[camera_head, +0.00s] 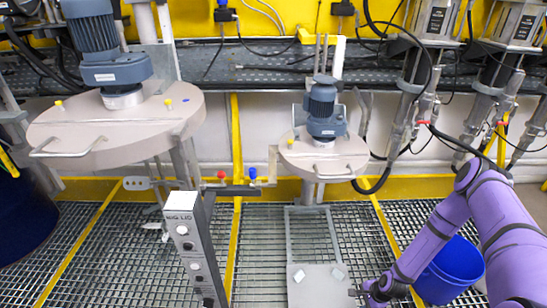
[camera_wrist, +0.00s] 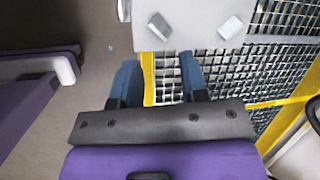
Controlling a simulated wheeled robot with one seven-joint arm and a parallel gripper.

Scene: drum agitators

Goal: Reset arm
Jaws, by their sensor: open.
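My purple arm reaches in from the right in the head view, bent at the elbow and pointing down to the left. My gripper (camera_head: 366,294) is low in that view, just right of a light grey plate (camera_head: 318,290) on the grating. In the wrist view my gripper (camera_wrist: 158,78) shows two blue fingers spread apart. Nothing is between them; yellow edging and grating show through the gap. The plate also shows in the wrist view (camera_wrist: 190,15), beyond the fingers, with two small light blocks on it.
A blue bucket (camera_head: 450,272) stands beside my forearm. A grey control post (camera_head: 194,250) stands left of centre. Two drum lids with motors, one large (camera_head: 120,125) and one small (camera_head: 322,155), are behind. A dark blue drum (camera_head: 22,215) is at the left. Grating around the plate is mostly clear.

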